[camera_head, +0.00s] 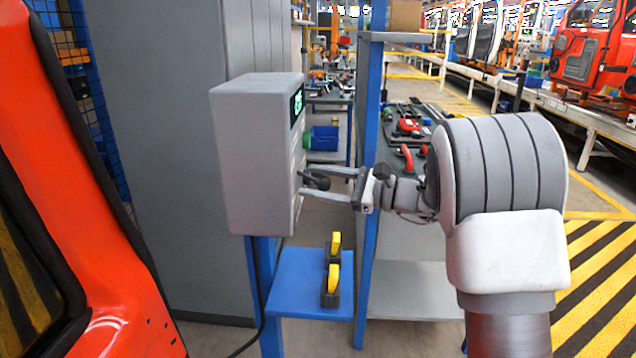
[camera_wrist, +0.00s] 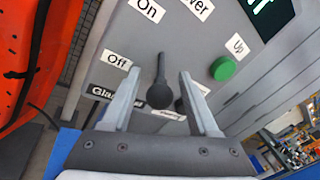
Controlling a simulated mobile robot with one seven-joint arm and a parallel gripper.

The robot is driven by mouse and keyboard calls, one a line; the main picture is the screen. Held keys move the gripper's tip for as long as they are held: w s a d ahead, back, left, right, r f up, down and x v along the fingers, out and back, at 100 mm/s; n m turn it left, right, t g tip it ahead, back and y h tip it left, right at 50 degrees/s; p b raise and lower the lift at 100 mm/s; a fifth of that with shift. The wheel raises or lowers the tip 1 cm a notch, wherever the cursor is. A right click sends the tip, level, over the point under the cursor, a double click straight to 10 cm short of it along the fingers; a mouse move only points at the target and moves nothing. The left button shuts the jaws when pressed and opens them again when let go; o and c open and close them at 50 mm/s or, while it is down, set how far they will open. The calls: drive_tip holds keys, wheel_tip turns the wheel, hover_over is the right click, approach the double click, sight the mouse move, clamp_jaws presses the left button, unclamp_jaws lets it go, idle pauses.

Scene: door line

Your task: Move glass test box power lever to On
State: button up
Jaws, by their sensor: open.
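The grey glass test box (camera_head: 258,150) stands on a blue stand, its control face turned right toward my gripper. In the wrist view the black power lever (camera_wrist: 160,92) stands out from that face, its round knob toward the camera. The Off label (camera_wrist: 117,60) is left of it and the On label (camera_wrist: 147,10) is above. My gripper (camera_head: 302,182) is open at the face, a finger on each side of the lever, with visible gaps in the wrist view (camera_wrist: 160,76). The lever's dark knob also shows in the head view (camera_head: 318,181). Its exact setting is hard to tell.
A green button (camera_wrist: 223,68) with an Up label is right of the lever. Two yellow-and-black items (camera_head: 332,285) stand on a blue shelf (camera_head: 290,270) below. A blue post (camera_head: 374,120) rises behind my wrist. An orange door (camera_head: 85,200) is at the left.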

clamp_jaws()
idle(1.4)
